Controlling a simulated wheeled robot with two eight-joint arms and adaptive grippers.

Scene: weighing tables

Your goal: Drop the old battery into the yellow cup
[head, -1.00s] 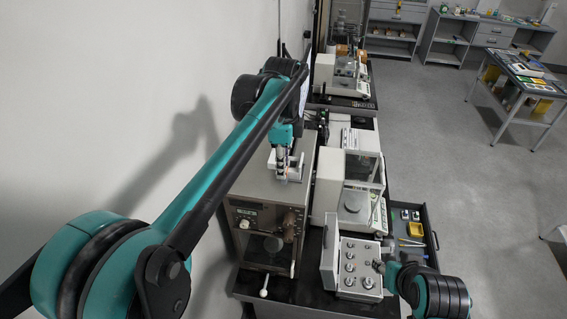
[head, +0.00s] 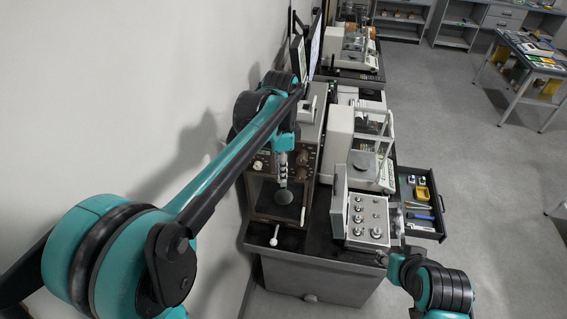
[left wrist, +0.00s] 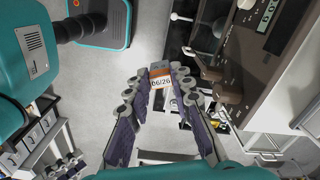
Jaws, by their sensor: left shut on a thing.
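A small battery (left wrist: 160,83) with an orange-brown end and a white label reading 06/26 is held between the fingertips of my left gripper (left wrist: 159,77) in the left wrist view. In the head view my left gripper (head: 283,178) hangs in front of the brown-grey instrument; the battery cannot be made out there. A small yellow container (head: 421,193), possibly the yellow cup, sits in the open drawer at the right, well apart from my left gripper. My right gripper (head: 397,222) is near the weight box, and its fingers are too small to read.
The brown-grey instrument (head: 255,205) stands on the dark table by the wall. A weight box (head: 368,207) with several metal weights and a glass-cased balance (head: 340,150) are to its right. The open drawer (head: 440,222) juts into free floor. A side table (head: 520,62) stands far right.

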